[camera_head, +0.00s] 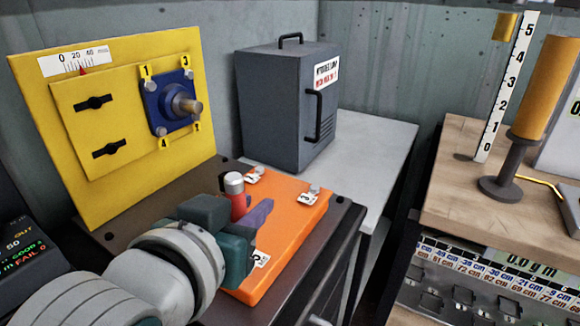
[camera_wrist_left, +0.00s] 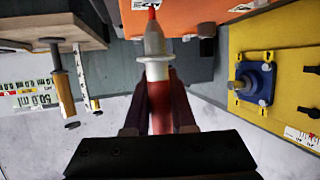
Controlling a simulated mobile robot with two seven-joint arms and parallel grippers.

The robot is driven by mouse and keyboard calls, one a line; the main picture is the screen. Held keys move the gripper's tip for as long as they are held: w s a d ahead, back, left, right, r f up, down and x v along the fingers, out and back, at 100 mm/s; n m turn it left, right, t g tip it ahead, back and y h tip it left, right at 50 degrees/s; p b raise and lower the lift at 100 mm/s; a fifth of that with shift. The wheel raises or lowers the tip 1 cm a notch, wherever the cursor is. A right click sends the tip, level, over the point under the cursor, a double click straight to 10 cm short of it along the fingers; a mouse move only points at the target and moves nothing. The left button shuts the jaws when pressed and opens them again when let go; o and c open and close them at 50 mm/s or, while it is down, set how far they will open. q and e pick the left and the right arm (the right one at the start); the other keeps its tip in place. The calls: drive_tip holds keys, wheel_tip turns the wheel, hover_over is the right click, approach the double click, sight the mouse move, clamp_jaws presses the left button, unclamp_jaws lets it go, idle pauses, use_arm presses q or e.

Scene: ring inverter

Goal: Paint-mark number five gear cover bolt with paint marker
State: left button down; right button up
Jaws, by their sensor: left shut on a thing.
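My left gripper (camera_head: 252,212) is shut on the paint marker (camera_head: 237,200), which has a red body and a pale end. In the left wrist view the marker (camera_wrist_left: 157,85) sits between the dark fingers, its white collar and red tip (camera_wrist_left: 152,13) pointing away from the gripper. The orange gear cover (camera_head: 285,240) lies flat below, with bolts at its edges beside small white number labels. Another bolt (camera_head: 314,188) shows at the far right corner. The right gripper is not in view.
A yellow panel (camera_head: 35,120) with a blue flange (camera_head: 168,115) and numbered bolts stands behind the cover. A grey cabinet (camera_head: 285,105) stands on a pale table (camera_head: 385,135). A wooden bench (camera_head: 445,195) with an orange cylinder (camera_head: 545,85) and a scale is at right.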

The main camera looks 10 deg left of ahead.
use_arm(q)
drive_tip(key=shift+f, duration=0.5)
idle(1.5)
drive_tip(key=shift+r+p, duration=2.5)
drive_tip(key=shift+r, duration=0.05)
